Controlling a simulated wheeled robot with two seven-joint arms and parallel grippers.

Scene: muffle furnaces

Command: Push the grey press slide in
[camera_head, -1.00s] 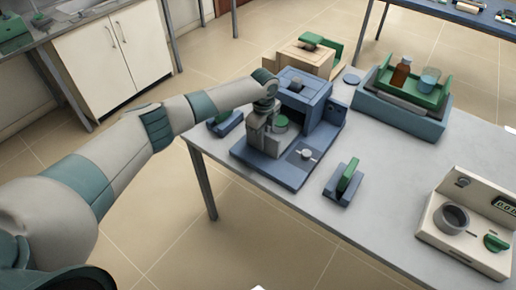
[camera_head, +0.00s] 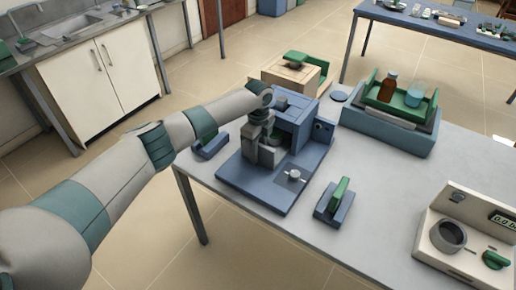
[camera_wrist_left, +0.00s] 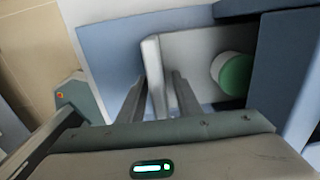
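The blue press (camera_head: 300,125) stands at the near left of the grey table, with a flat blue base plate (camera_head: 250,185) before its housing. The grey press slide (camera_wrist_left: 202,58) shows in the left wrist view, with an upright grey plate (camera_wrist_left: 154,75). A green-topped round piece (camera_wrist_left: 236,75) lies on the slide beside the dark blue housing. My left gripper (camera_wrist_left: 158,90) points down with one finger on each side of the upright plate; narrow gaps show beside it. In the head view my left gripper (camera_head: 262,152) hides most of the slide. My right gripper is not in view.
A small lever knob (camera_head: 293,176) stands on the base plate's right. A blue block with a green handle (camera_head: 335,202) lies nearby. A blue-green tray unit (camera_head: 390,130) with bottles is behind, and a cream meter (camera_head: 470,240) is at right. The table between them is clear.

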